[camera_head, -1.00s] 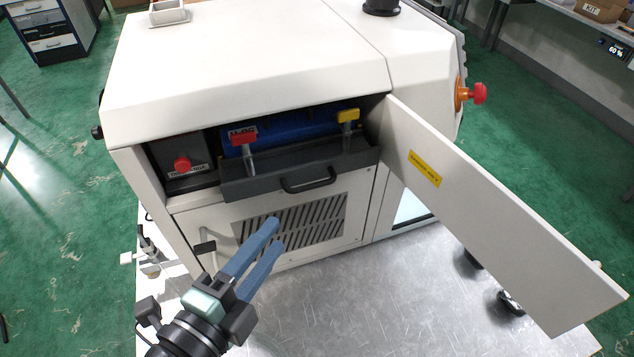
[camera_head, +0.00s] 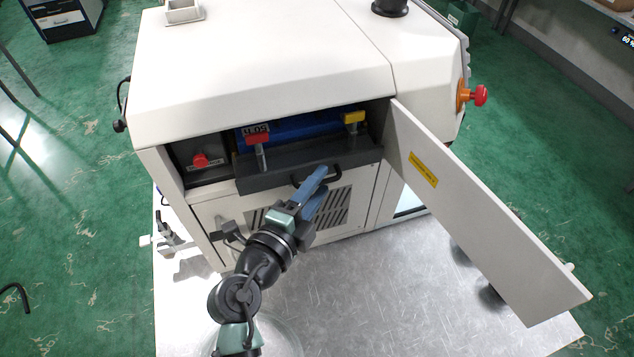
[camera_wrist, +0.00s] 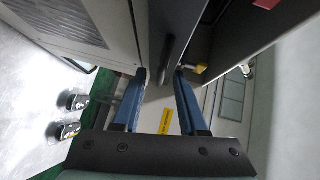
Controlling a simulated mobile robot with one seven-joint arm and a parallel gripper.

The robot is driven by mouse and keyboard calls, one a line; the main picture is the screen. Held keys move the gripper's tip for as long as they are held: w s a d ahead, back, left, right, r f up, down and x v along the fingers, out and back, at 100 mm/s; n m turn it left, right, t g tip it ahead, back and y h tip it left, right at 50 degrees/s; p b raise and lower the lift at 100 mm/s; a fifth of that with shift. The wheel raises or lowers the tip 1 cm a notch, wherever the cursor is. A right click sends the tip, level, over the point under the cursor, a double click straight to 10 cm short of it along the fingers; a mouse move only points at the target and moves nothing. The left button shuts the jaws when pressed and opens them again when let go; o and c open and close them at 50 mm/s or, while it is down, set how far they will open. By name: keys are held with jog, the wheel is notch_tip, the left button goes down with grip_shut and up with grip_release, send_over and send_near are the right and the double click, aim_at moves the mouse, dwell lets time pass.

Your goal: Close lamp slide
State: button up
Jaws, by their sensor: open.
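The lamp slide (camera_head: 240,182) is a dark grey drawer with a black bar handle (camera_head: 327,178), standing out from the opening in the white machine's front. My gripper (camera_head: 321,180) is open at the slide's handle. In the wrist view, the dark handle (camera_wrist: 168,50) lies between the two blue fingers of my gripper (camera_wrist: 161,75), beyond or level with their tips; contact cannot be told. The fingers hide part of the handle in the head view. A red clamp (camera_head: 258,139) and a yellow clamp (camera_head: 354,117) stand on the slide, with a blue unit (camera_head: 300,125) behind them.
The white hinged door (camera_head: 480,215) stands wide open at the right, reaching out over the metal table (camera_head: 390,300). A red button (camera_head: 201,160) is left of the slide. A vented panel (camera_head: 335,207) is below it. The table's front middle is clear.

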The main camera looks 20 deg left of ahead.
grip_shut()
dwell(1.4)
